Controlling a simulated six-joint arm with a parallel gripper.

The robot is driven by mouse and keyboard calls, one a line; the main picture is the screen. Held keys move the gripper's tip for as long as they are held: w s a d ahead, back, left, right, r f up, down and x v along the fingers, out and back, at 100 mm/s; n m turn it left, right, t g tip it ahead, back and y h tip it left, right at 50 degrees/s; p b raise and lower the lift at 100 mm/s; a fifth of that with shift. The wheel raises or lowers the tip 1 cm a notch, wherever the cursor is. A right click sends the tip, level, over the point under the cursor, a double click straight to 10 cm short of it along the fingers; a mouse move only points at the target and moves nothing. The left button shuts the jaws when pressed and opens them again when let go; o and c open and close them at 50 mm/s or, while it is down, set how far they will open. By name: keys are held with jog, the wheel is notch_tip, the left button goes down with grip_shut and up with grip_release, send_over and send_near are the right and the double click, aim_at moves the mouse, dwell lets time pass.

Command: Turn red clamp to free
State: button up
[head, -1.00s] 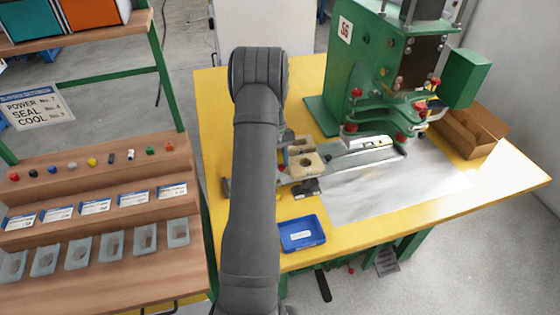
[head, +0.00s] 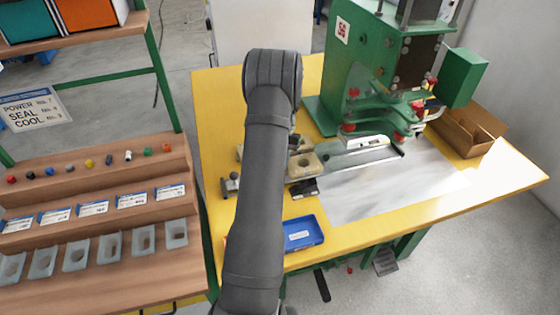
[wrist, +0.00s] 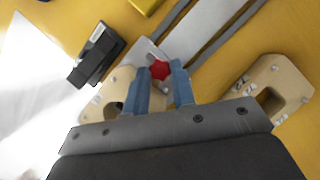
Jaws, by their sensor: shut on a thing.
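The red clamp (wrist: 160,70) shows in the wrist view as a small red knob on a grey metal bracket. It sits between the tips of my gripper's two blue fingers (wrist: 160,76). My gripper is shut on it, with one finger on each side. In the head view my own arm hides both the gripper and the red clamp.
Cream blocks with holes flank the clamp; one (wrist: 268,90) is at right in the wrist view. A black block (wrist: 97,54) is near the left finger. The blue tray (head: 303,233), green press (head: 365,80) and cardboard box (head: 470,130) are on the yellow table.

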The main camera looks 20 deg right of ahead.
dwell(0.4)
jog(key=o, duration=1)
jog(key=v, duration=0.8)
jog(key=shift+x, duration=3.95)
